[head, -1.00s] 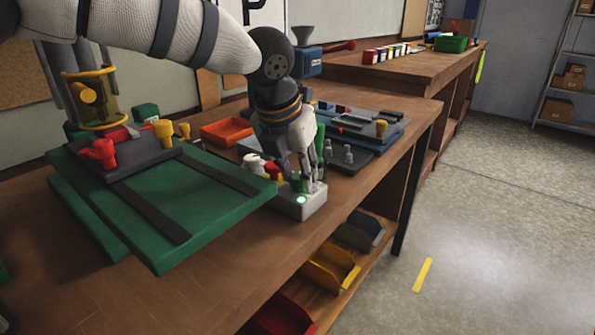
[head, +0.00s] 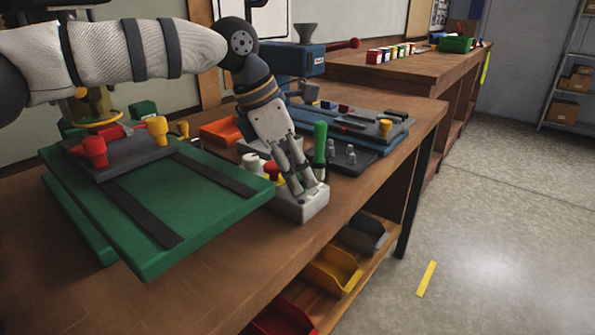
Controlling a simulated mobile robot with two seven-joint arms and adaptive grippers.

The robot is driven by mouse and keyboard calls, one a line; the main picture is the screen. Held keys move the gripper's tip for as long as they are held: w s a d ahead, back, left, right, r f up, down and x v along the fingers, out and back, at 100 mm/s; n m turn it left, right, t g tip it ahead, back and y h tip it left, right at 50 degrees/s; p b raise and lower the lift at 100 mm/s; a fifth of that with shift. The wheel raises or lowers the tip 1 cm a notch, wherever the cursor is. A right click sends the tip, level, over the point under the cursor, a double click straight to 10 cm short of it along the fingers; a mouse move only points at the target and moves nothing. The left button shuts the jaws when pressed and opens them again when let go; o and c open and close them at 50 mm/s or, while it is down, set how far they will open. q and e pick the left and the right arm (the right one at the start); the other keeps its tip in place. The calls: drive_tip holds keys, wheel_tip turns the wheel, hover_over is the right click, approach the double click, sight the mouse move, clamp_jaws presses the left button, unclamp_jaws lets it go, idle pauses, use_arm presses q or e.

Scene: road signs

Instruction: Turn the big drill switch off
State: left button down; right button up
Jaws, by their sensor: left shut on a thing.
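The grey switch box (head: 302,210) stands near the front edge of the wooden bench, just right of the green board. I take it to be the big drill's switch. My left gripper (head: 306,187) reaches down onto the top of the box, its fingers tilted to the right and shut on a small part there, which they mostly hide. No glow shows on the box's front now. The drill with its yellow ring guard (head: 101,118) is at the left, partly behind my left arm. My right gripper is not in view.
The green board (head: 165,205) fills the bench to the left. A red knob (head: 271,171) is close left of the fingers; a green-handled tool (head: 320,143) stands close behind. An orange tray (head: 221,132) lies behind. Coloured bins (head: 333,272) sit below the bench.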

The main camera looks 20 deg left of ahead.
use_arm(q)
drive_tip(key=shift+f+m+g, duration=0.15)
drive_tip(key=shift+m+g, duration=0.15)
drive_tip(key=shift+m, duration=0.6)
drive_tip(key=c, duration=1.5)
unclamp_jaws()
drive_tip(key=shift+c, duration=0.2)
drive_tip(key=v, duration=1.2)
drive_tip(key=shift+a, duration=0.15)
drive_tip(key=shift+w, duration=0.1)
